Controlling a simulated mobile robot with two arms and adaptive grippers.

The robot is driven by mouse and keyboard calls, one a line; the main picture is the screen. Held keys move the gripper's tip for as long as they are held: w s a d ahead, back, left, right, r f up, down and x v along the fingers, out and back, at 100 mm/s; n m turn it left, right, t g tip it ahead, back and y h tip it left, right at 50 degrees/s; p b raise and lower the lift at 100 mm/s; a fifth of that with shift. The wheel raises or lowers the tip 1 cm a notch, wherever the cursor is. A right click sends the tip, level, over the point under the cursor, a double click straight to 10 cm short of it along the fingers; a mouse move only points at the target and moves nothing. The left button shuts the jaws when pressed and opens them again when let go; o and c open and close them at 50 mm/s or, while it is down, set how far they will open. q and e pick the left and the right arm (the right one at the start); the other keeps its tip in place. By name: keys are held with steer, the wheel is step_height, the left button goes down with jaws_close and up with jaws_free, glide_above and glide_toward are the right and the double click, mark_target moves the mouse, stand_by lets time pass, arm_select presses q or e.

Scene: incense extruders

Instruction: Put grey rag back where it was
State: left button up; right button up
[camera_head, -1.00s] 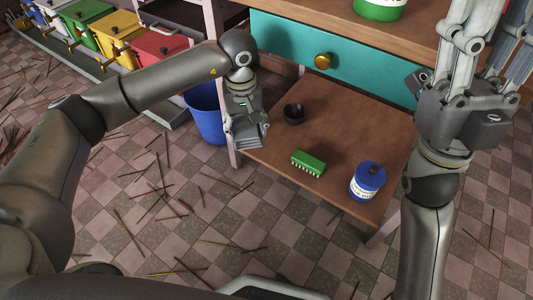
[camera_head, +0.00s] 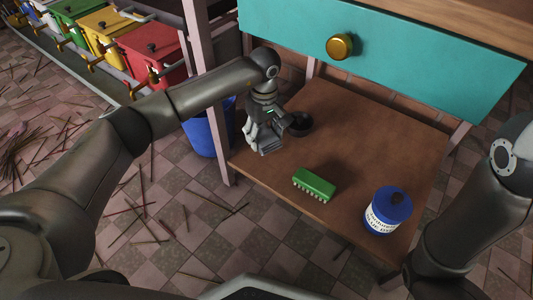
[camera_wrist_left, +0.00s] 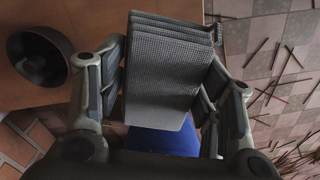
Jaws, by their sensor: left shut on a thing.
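The grey rag (camera_wrist_left: 165,80) is a folded, textured cloth held between the fingers of my left gripper (camera_wrist_left: 168,98) in the left wrist view. In the head view, my left gripper (camera_head: 268,136) is at the left part of the lower wooden shelf (camera_head: 345,130), beside a dark bowl (camera_head: 300,125). The rag (camera_head: 266,147) shows there as a small grey patch at the fingers. I cannot tell whether it touches the shelf. Only part of my right arm shows; its gripper is out of view.
A green brush (camera_head: 314,184) and a blue labelled jar (camera_head: 388,211) stand on the shelf's front and right. A teal drawer (camera_head: 400,45) with a brass knob hangs above. A blue bucket (camera_head: 208,130) is on the floor to the left. The shelf's middle is clear.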

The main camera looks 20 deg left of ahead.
arm_select(q)
steer(key=b, duration=0.4)
glide_above(264, 162)
step_height(264, 162, down, 6)
steer(key=shift+r, duration=0.15)
step_height(264, 162, down, 4)
steer(key=shift+d+b, duration=0.1)
steer(key=shift+b, duration=1.1)
steer(key=shift+r, duration=0.1)
steer(key=o, duration=1.1)
